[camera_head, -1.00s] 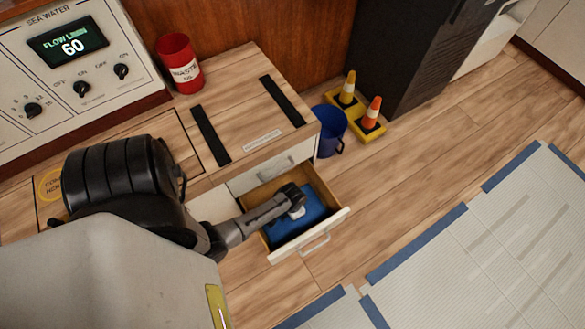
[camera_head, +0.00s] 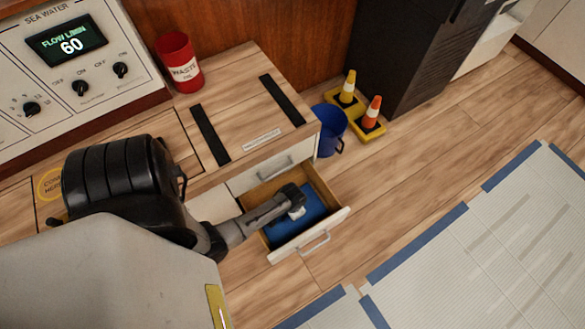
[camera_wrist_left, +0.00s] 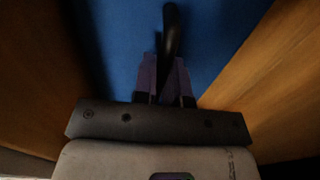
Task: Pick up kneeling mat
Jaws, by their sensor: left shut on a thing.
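The kneeling mat (camera_head: 287,233) is a flat blue piece lying inside an open drawer (camera_head: 325,226). In the left wrist view the blue mat (camera_wrist_left: 225,40) fills the space between the wooden drawer walls. My left gripper (camera_head: 298,211) reaches down into the drawer over the mat. In the left wrist view its fingers (camera_wrist_left: 166,82) are shut on a dark, curved handle (camera_wrist_left: 171,30) that stands out against the blue. The place where the handle joins the mat is too dark to make out. My right gripper is not in view.
The drawer sits below a wooden counter (camera_head: 235,100) with black strips and a red waste can (camera_head: 180,63). A blue bucket (camera_head: 328,130) and two small cones (camera_head: 372,115) stand right of the cabinet. The floor (camera_head: 400,190) before the drawer is clear.

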